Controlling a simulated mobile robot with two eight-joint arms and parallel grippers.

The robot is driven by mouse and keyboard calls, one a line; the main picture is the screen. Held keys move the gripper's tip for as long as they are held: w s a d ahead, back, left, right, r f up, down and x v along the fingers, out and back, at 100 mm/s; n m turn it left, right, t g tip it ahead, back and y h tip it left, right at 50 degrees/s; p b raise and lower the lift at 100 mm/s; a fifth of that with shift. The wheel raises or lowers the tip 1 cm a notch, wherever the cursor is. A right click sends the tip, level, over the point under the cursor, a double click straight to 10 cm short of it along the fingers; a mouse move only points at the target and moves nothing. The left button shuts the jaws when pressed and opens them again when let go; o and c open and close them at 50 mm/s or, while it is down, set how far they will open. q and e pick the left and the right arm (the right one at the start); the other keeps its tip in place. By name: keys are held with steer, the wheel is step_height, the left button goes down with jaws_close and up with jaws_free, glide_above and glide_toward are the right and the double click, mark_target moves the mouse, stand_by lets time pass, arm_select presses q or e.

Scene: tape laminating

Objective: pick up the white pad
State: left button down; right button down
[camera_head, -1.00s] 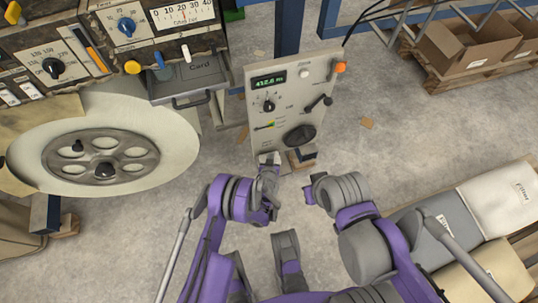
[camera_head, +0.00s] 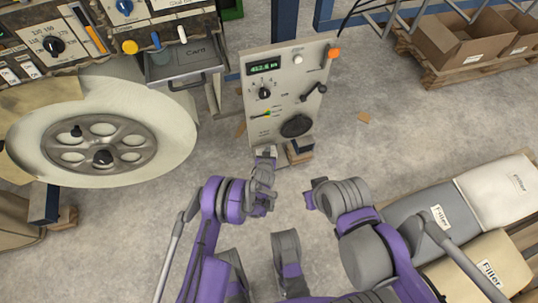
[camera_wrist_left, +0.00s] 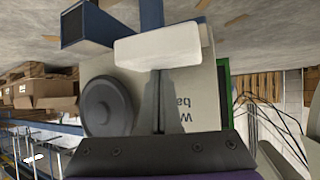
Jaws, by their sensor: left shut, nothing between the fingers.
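In the left wrist view, a white pad (camera_wrist_left: 157,46) with rounded edges shows just beyond my left gripper's fingertips. I cannot tell whether they touch it. My left gripper (camera_wrist_left: 158,78) is shut, with nothing between the fingers. In the head view, my left gripper (camera_head: 266,156) is at the lower front edge of the grey control panel (camera_head: 250,95). The pad cannot be made out clearly there. My right arm shows at the lower right, but its gripper cannot be made out.
The panel carries a large black dial (camera_head: 297,126) and a lever with an orange knob (camera_head: 334,54). A machine with a big pale roll (camera_head: 170,125) stands at the left. Filler bags (camera_head: 500,190) lie at the right, cardboard boxes (camera_head: 465,38) behind. Floor right of the panel is mostly clear.

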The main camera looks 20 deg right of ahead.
arm_select(q)
steer(key=shift+s+a+f, duration=0.1)
steer(key=shift+a+f, duration=0.05)
steer(key=shift+f, duration=0.1)
